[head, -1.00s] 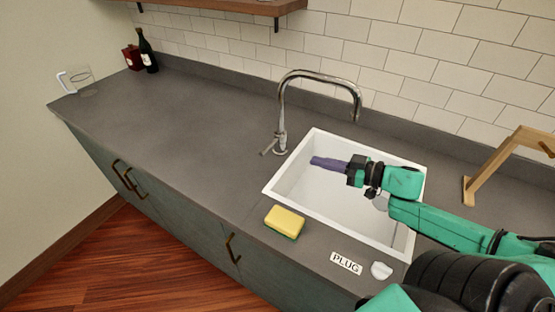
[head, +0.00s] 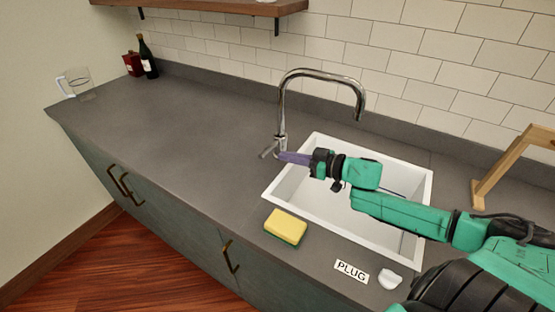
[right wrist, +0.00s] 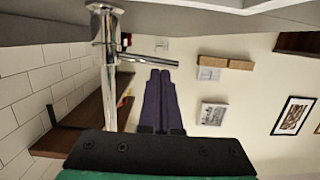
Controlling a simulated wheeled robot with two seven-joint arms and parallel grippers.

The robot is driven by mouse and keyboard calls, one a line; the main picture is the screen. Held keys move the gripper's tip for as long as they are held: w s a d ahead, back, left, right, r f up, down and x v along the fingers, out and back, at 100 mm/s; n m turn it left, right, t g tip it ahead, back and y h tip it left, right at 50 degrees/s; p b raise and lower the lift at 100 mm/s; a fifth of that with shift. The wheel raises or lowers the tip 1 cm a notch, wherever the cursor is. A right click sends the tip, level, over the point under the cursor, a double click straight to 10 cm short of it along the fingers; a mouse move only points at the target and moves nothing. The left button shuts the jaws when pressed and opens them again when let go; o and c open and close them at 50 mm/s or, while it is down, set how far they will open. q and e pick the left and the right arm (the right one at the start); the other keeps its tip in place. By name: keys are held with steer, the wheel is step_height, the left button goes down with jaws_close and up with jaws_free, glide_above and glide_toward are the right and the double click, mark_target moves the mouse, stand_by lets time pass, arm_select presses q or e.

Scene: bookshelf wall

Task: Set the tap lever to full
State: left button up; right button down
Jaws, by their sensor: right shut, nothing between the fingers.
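The chrome tap (head: 283,110) stands behind the left end of the white sink, its curved spout reaching over the basin. Its small lever (head: 268,151) sticks out at the base towards the front left. My right gripper (head: 283,157) is shut and empty, its purple fingers close beside the tap base and lever. In the right wrist view the lever (right wrist: 150,61) extends across, just past the shut fingertips (right wrist: 159,73). I cannot tell whether they touch. My left gripper is not in view.
The white sink (head: 268,193) lies under my right arm. A yellow sponge (head: 286,225) sits in front of it, with a PLUG label (head: 351,272) and a white plug (head: 390,279) to the right. A wooden stand (head: 505,172) is at the right. The left counter is mostly clear.

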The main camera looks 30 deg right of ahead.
mark_target(268, 152)
steer(key=shift+x, duration=1.85)
steer(key=shift+a, duration=0.1)
